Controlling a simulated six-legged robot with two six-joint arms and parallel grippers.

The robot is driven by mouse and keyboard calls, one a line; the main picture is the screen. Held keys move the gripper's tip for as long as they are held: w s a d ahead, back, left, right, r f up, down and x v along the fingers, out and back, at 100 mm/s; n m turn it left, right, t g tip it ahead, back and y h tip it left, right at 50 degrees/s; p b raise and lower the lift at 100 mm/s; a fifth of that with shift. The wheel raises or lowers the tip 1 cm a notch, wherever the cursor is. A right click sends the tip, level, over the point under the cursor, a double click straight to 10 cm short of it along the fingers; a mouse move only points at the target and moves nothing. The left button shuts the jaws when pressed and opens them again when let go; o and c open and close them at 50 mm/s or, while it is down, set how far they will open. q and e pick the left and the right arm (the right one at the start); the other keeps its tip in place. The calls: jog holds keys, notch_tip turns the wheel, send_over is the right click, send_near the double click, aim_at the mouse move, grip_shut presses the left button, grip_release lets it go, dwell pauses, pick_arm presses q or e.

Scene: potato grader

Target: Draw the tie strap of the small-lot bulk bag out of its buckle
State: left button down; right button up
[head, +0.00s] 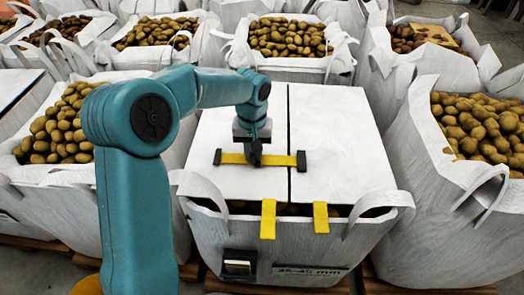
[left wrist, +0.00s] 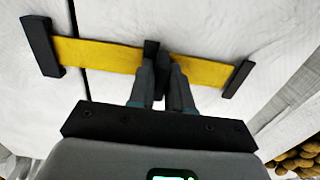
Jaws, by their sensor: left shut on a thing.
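The small-lot bulk bag (head: 230,225) stands in front of me with its two white top flaps closed. The yellow tie strap (head: 281,160) lies across the seam between the flaps, with a dark bar at its left end (head: 217,157) and another at its right end (head: 301,160). My left gripper (head: 253,158) reaches down onto the middle of the strap. In the left wrist view its fingers (left wrist: 160,78) are shut at the strap (left wrist: 100,55), by a small dark upright piece (left wrist: 151,47). The fingers hide the exact grip and any buckle there. My right gripper is out of view.
Two yellow tabs (head: 268,220) hang down the bag's front, between its white handle loops. Open bulk bags full of potatoes stand close around, one at the right (head: 430,200) and several behind. The white top around the strap is clear.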

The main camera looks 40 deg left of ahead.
aim_at(236, 158)
pick_arm(q)
jog(key=a, duration=0.1)
jog(key=s+a, duration=0.2)
jog(key=a, duration=0.1)
jog(key=shift+s+a, duration=0.1)
jog(key=shift+s, duration=0.15)
jog(key=shift+a, duration=0.1)
jog(key=c, duration=1.1)
grip_release()
jog(key=shift+s, duration=0.15)
jog(key=shift+r, duration=0.2)
notch_tip(236, 158, up, 16)
jog(key=p, duration=0.2)
jog(key=shift+p, duration=0.4)
